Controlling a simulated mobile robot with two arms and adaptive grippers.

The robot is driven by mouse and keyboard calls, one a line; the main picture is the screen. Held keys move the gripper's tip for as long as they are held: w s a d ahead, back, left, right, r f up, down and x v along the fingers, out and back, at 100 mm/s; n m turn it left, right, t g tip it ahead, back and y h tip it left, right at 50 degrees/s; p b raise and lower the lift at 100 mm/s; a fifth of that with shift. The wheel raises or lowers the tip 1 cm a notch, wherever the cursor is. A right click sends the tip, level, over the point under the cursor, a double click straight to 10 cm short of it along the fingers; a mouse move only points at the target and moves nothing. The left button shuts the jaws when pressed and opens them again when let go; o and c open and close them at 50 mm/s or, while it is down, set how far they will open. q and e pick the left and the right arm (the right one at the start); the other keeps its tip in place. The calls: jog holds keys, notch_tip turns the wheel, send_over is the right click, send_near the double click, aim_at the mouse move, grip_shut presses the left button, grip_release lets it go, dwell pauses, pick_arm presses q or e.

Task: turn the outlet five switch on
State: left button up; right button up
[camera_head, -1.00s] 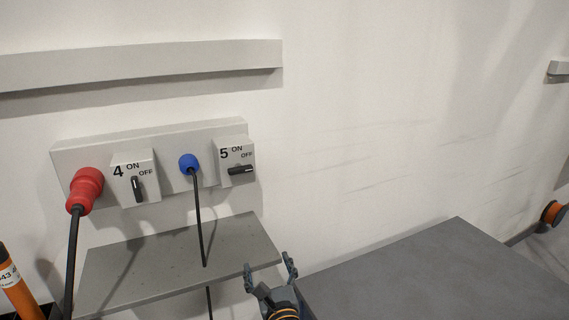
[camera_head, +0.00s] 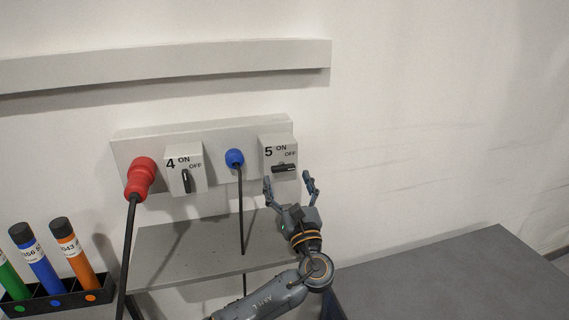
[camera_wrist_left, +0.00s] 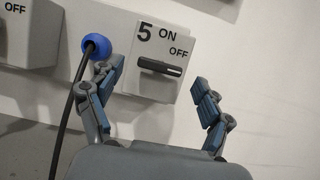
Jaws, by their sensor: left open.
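The outlet five switch box (camera_head: 279,153) is a pale block marked 5, ON and OFF on the wall panel. Its black handle (camera_head: 285,168) lies roughly horizontal, its tip toward the OFF side. In the left wrist view the handle (camera_wrist_left: 160,67) shows between my finger tips, ahead of them. My left gripper (camera_head: 289,184) is open and empty, just below and in front of the switch, apart from it as far as I can tell. It also shows in the left wrist view (camera_wrist_left: 158,80). My right gripper is out of view.
A blue plug (camera_head: 235,158) with a hanging black cable is left of the switch. Switch four (camera_head: 186,170) and a red plug (camera_head: 141,178) are further left. A grey shelf (camera_head: 190,250) lies below. Coloured tubes (camera_head: 70,250) stand in a black rack at lower left.

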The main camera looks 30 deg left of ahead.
aim_at(284, 170)
pick_arm(q)
jog(key=shift+p+x, duration=0.45)
jog(key=shift+x, duration=1.15)
jog(key=shift+d, duration=0.1)
jog(key=c, duration=1.2)
jog(key=shift+o, duration=0.2)
jog(key=shift+f, duration=0.1)
